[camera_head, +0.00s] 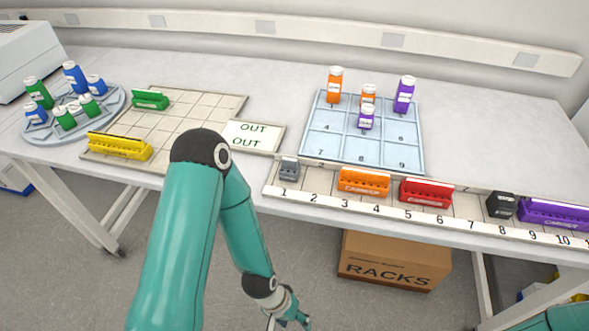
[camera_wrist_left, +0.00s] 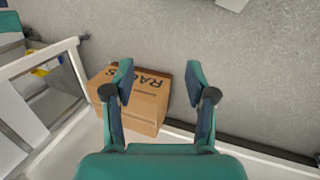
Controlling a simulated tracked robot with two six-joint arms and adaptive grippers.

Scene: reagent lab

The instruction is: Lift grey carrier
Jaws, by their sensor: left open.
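The grey carrier (camera_head: 289,169) is a small grey block standing in slot 1, at the left end of the numbered strip (camera_head: 410,215) along the table's front edge. My left gripper (camera_head: 290,323) is low at the bottom of the head view, in front of the table and well apart from the carrier. In the left wrist view my left gripper (camera_wrist_left: 159,72) is open and empty, with floor and a cardboard box beyond its fingers. The carrier does not show in that view. My right gripper is out of view.
The strip also holds orange (camera_head: 363,181), red (camera_head: 426,193), black (camera_head: 501,204) and purple (camera_head: 553,214) carriers. Behind are a blue numbered tray (camera_head: 340,146) with bottles and an OUT plate (camera_head: 252,137). A RACKS box (camera_head: 393,262) stands under the table.

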